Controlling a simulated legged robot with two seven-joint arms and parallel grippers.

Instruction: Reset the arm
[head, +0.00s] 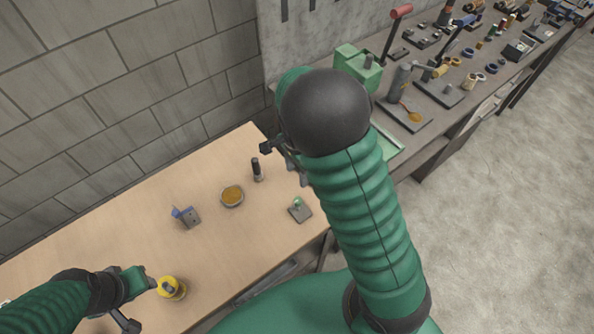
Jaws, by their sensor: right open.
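My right arm rises through the middle of the head view, its green ribbed sleeve and black round elbow covering part of the scene. My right gripper (284,160) shows just left of that elbow, above the far right part of the wooden table (100,222). It is open with nothing visible between its fingers, and part of it is hidden by the arm. My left gripper (140,303) is at the lower left, close to a yellow round object (171,288). I cannot tell whether it touches that object or how its jaws stand.
On the table stand a dark upright cylinder (257,170), a round dish with brownish contents (232,195), a small grey-blue device (186,216) and a small plate with a greenish knob (299,209). A cluttered workbench (452,128) runs along the wall at right. Open floor lies right.

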